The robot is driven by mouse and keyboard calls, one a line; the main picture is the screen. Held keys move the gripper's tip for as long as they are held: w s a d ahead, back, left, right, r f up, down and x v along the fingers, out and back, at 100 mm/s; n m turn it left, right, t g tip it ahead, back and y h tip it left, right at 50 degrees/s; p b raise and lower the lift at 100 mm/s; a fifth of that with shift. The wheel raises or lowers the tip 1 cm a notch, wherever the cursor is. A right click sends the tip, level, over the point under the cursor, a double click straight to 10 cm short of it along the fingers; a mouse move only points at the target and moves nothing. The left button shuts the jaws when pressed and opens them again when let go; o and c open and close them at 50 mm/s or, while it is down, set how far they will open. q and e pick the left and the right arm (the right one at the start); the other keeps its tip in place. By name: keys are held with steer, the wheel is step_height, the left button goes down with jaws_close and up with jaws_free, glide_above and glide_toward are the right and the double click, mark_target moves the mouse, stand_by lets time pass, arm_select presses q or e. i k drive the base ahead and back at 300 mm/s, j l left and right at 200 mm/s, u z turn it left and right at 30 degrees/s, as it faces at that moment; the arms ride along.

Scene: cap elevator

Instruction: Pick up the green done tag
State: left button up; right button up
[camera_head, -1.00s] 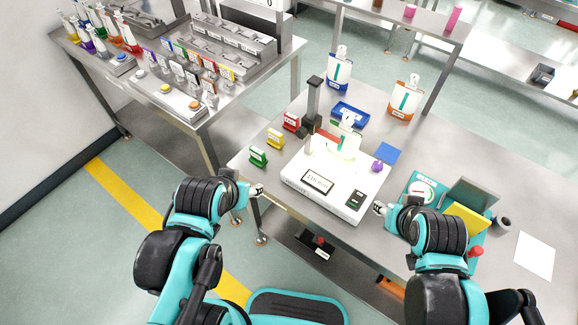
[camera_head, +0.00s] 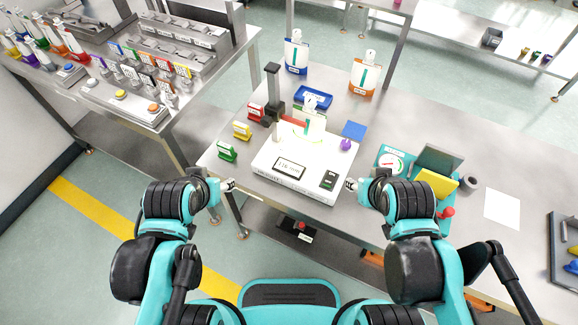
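The green tag (camera_head: 227,151) stands on the table at its front left corner, with a small white label on its face. A yellow tag (camera_head: 242,131) and a red tag (camera_head: 256,112) stand behind it in a row. My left gripper (camera_head: 231,185) is in front of the table edge, a little below the green tag in the picture and apart from it. My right gripper (camera_head: 350,184) is by the front right corner of the white machine. Both grippers are small here, and I cannot tell whether their fingers are open or shut.
A white machine (camera_head: 305,160) holding a pouch stands right of the tags. A black post (camera_head: 272,85) rises behind them. A shelf rack stands at the left.

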mark_target(226, 152)
steer(key=j+z, duration=0.35)
steer(key=i+j+z, duration=0.1)
steer(key=j+z, duration=0.3)
steer(key=l, duration=0.1)
